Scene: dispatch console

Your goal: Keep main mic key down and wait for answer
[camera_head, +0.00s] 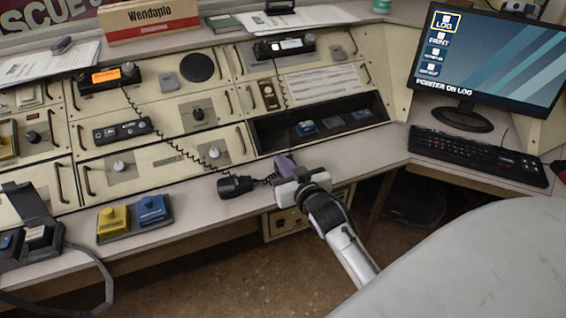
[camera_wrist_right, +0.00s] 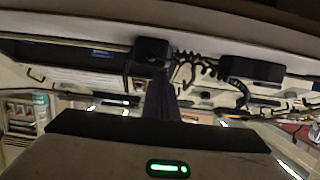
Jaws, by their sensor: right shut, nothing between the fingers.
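A black hand mic (camera_head: 235,186) lies on the desk's front edge, with a coiled cord running right from it toward my gripper. My right gripper (camera_head: 285,165) is shut and empty, just right of the mic over the desk edge. A gap with cord shows between them, and the fingers do not visibly touch the mic. In the right wrist view, the shut purple-grey fingers (camera_wrist_right: 165,98) end at a dark block (camera_wrist_right: 152,52); a black mic-like body (camera_wrist_right: 252,70) with coiled cord is to its right. I cannot pick out the mic's key. My left gripper is not in view.
A radio with an orange display (camera_head: 107,77) is in the console behind. A monitor (camera_head: 487,55) and keyboard (camera_head: 475,156) are at right. The desk front beyond the mic is narrow.

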